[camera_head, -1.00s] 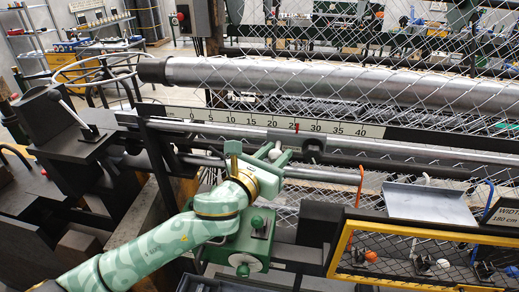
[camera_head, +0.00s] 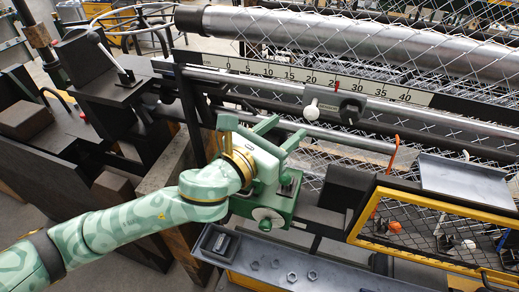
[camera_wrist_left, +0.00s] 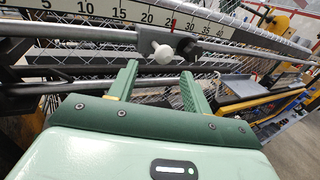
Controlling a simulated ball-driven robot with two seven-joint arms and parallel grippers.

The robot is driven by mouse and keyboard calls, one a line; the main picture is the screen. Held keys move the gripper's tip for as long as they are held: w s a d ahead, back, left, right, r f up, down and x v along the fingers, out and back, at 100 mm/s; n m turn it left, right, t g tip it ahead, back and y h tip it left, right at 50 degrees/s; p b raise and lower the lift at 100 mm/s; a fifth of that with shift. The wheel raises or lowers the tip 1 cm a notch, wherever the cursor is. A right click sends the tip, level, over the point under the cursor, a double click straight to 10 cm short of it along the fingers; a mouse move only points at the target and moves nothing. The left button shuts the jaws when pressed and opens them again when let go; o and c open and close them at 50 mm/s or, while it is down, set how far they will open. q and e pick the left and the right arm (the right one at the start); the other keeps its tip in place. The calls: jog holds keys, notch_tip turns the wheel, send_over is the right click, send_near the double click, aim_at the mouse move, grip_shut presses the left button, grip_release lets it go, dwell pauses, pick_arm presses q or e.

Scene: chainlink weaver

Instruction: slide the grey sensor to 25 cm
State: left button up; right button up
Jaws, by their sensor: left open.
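The grey sensor (camera_head: 325,97) sits on the long metal rail below the white scale. It has a white ball knob (camera_head: 311,110) and a dark part (camera_head: 350,108) at its right. A red mark (camera_head: 336,86) stands above it, between the 20 and 30 labels, at about 25. I cannot tell whether the mark belongs to the sensor. My left gripper (camera_head: 280,133) is open and empty, in front of the rail and below left of the knob. In the left wrist view the knob (camera_wrist_left: 163,54) shows beyond the gap between the spread fingers, apart from them. My right gripper is out of view.
The scale strip (camera_head: 290,73) runs behind the rail, under a thick steel roller (camera_head: 300,30) with wire mesh. A grey tray (camera_head: 463,180) and a yellow-framed mesh panel (camera_head: 440,225) stand at the right. A bench with loose nuts (camera_head: 292,277) lies in front.

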pick_arm(q)
jog(key=v, duration=0.7)
jog(key=shift+s+b, duration=0.15)
jog(key=shift+b, duration=0.3)
